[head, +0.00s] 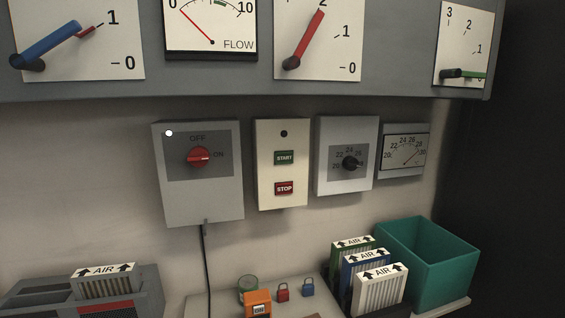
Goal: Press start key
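The green START key (284,157) is on a cream control box (267,195) on the wall, near the middle of the head view. A red STOP key (284,188) sits below it, and a dark round spot (284,134) is above it. Nothing covers the START key. Whether it is pressed in cannot be told. Neither of my grippers shows in the head view.
Left of the cream box is a grey switch box (190,205) with a red knob (199,157) pointing at ON. Right are a dial box (340,182) and a temperature gauge (404,150). Below stand AIR filters (380,290), a teal bin (440,270) and small padlocks (282,292).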

